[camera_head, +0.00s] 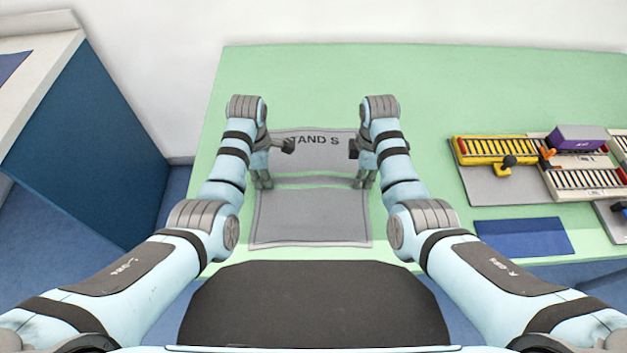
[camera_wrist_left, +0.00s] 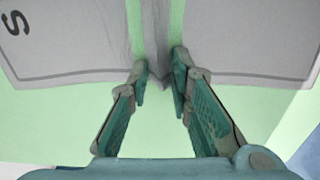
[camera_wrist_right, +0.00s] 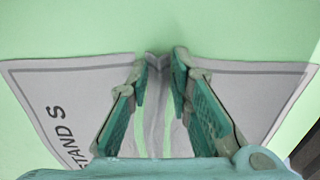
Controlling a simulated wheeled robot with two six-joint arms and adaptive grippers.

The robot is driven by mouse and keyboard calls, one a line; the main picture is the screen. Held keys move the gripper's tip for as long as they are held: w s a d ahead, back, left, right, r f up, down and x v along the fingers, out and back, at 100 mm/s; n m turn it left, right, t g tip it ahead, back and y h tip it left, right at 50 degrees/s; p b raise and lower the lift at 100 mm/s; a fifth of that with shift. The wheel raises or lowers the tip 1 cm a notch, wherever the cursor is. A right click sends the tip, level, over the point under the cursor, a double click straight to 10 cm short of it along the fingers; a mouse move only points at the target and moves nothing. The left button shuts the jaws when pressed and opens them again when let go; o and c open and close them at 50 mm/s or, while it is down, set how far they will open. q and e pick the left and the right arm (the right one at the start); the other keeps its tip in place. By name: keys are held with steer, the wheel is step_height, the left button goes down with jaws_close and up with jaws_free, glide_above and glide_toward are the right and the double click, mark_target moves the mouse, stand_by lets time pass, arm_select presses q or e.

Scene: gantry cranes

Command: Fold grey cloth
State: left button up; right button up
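The grey cloth (camera_head: 310,215) lies on the green table in front of me, with dark lettering on its far part. A raised ridge crosses its middle, with green strips showing beside it. My left gripper (camera_head: 264,184) is over the left edge of this ridge, pointing down. In the left wrist view the cloth (camera_wrist_left: 70,45) rises between its parted fingertips (camera_wrist_left: 160,76). My right gripper (camera_head: 364,181) is at the ridge's right edge. In the right wrist view the cloth (camera_wrist_right: 235,90) also runs up between the parted fingertips (camera_wrist_right: 161,66). Both grippers look open.
On the right of the green table (camera_head: 440,85) stand a yellow crane model (camera_head: 497,150), a purple container (camera_head: 577,138) and a blue mat (camera_head: 522,238). The table beyond the cloth is clear. A blue-sided bench (camera_head: 80,150) stands at the left.

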arm_select(q)
steer(key=shift+f, duration=0.15)
steer(key=c, duration=0.3)
arm_select(e)
steer(key=shift+f, duration=0.15)
steer(key=c, duration=0.3)
arm_select(q)
jaws_close()
arm_select(e)
jaws_close()
arm_select(q)
steer(key=shift+s, duration=0.1)
arm_select(e)
steer(key=shift+s, duration=0.1)
